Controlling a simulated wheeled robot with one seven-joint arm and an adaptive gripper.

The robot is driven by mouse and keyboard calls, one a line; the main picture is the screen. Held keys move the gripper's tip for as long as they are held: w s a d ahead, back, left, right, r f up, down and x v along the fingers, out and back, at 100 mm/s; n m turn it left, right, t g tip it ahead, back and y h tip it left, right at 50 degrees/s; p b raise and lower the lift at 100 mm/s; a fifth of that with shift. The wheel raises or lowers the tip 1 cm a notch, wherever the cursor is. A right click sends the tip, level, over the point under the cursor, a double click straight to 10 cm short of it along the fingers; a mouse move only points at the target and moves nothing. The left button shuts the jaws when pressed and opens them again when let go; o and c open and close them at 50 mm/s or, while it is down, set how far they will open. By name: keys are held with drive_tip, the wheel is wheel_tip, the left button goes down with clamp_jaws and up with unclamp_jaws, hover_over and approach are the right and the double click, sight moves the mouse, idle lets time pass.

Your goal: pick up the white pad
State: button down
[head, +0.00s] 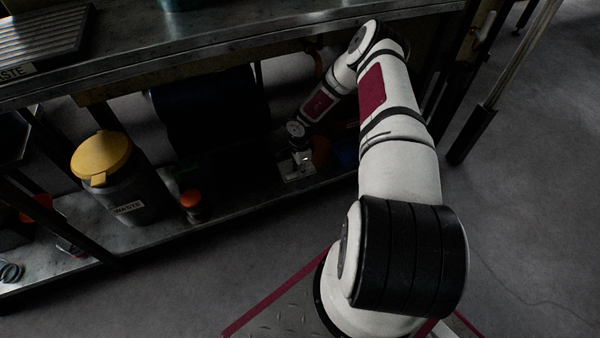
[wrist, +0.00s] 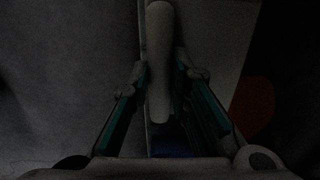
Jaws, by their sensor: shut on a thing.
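A pale, long, rounded piece, which I take to be the white pad (wrist: 159,50), stands between my fingers in the wrist view. My gripper (wrist: 161,78) is shut on it, one finger on each side. In the dark head view my gripper (head: 298,162) is low inside the bench's lower shelf. The pad cannot be told apart from the gripper there. Whether the pad still touches a surface is too dark to tell.
An orange thing (wrist: 254,106) is to the right of my gripper. On the lower shelf (head: 190,233) stand a grey waste bin with a yellow lid (head: 102,155) and an orange-topped jar (head: 191,200). The bench top (head: 210,45) hangs above my gripper.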

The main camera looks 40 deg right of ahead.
wheel_tip(320, 180, up, 2)
drive_tip(key=shift+p, duration=0.35)
drive_tip(key=s+a+p, duration=0.2)
drive_tip(key=s, duration=0.6)
drive_tip(key=s+a+p, duration=0.3)
drive_tip(key=s, duration=0.6)
drive_tip(key=shift+s+f, duration=0.2)
drive_tip(key=shift+f, duration=0.05)
